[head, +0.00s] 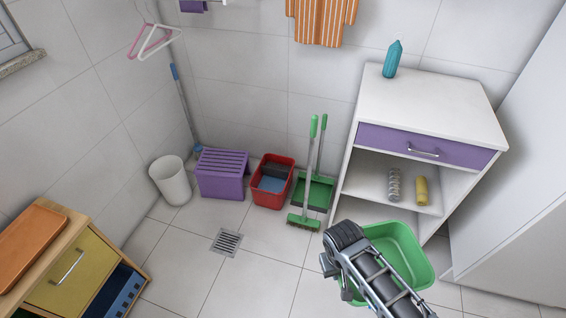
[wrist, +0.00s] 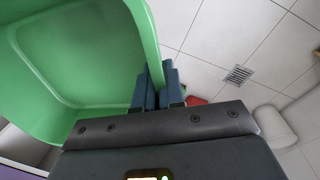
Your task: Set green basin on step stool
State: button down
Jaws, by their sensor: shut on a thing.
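The green basin (head: 412,254) is in the lower right of the head view, in front of the white cabinet and partly hidden behind my arm. My gripper (wrist: 158,84) is shut on the basin's rim in the wrist view, with the green wall between its fingers. The basin (wrist: 75,55) fills the upper left there, and its inside looks empty. In the head view my arm hides the fingertips. The purple slatted step stool (head: 222,174) stands on the floor by the back wall, left of my gripper. Its top is bare.
A white bin (head: 171,181) stands left of the stool, and a red container (head: 272,182) stands right of it. A green broom (head: 304,218) and dustpan (head: 315,193) are farther right. A floor drain (head: 227,242) lies in clear floor. A wooden cabinet (head: 70,262) is at lower left.

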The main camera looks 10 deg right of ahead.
aim_at(222, 161)
jog(key=i+j, duration=0.35)
jog(key=i, duration=0.15)
jog(key=i+j, duration=0.35)
jog(key=i, duration=0.15)
jog(key=i+j+u, duration=0.1)
jog(key=i+j, duration=0.25)
jog(key=i, duration=0.15)
jog(key=i+j, duration=0.3)
jog(key=i, duration=0.2)
jog(key=i+j, duration=0.3)
jog(key=i, duration=0.25)
jog(key=k+j+u, duration=0.05)
